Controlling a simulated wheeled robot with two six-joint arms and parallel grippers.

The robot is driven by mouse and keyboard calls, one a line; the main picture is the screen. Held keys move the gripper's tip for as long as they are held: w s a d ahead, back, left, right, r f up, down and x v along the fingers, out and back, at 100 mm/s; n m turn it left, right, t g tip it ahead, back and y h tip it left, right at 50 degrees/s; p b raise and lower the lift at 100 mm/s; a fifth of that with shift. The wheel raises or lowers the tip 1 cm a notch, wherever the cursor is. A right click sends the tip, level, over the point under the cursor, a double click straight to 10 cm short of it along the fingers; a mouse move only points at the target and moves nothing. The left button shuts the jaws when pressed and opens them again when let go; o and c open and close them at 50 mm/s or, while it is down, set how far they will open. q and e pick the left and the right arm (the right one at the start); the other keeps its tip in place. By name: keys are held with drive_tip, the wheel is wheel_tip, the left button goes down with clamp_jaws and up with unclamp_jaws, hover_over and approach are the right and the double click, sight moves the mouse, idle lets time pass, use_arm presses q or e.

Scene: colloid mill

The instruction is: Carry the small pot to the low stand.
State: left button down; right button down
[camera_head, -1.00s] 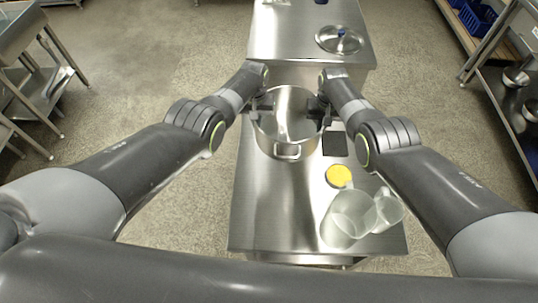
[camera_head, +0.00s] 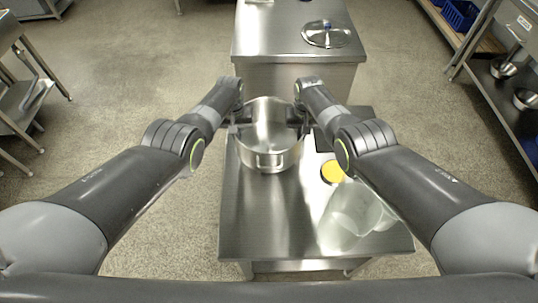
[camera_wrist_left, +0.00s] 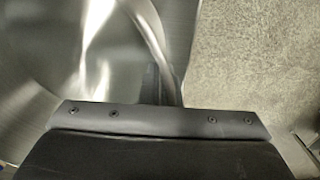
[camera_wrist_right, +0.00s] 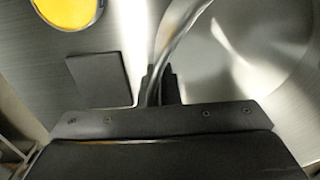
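In the left wrist view the rim (camera_wrist_left: 150,30) runs in between the fingers (camera_wrist_left: 152,88). The right wrist view shows the rim (camera_wrist_right: 178,38) likewise between the fingers (camera_wrist_right: 160,88). Both look shut on it. I cannot tell whether the pot's base touches the table, or which surface is the low stand.
A clear jug (camera_head: 352,215), a yellow disc (camera_head: 332,172) and a dark flat pad (camera_head: 322,141) lie right of the pot. Behind stands a steel bench (camera_head: 270,30) with a lid (camera_head: 327,36).

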use_arm(q)
drive_tip(key=shift+a+f, duration=0.1)
drive_tip(key=shift+f, duration=0.1)
use_arm(e)
drive_tip(key=shift+w, duration=0.1)
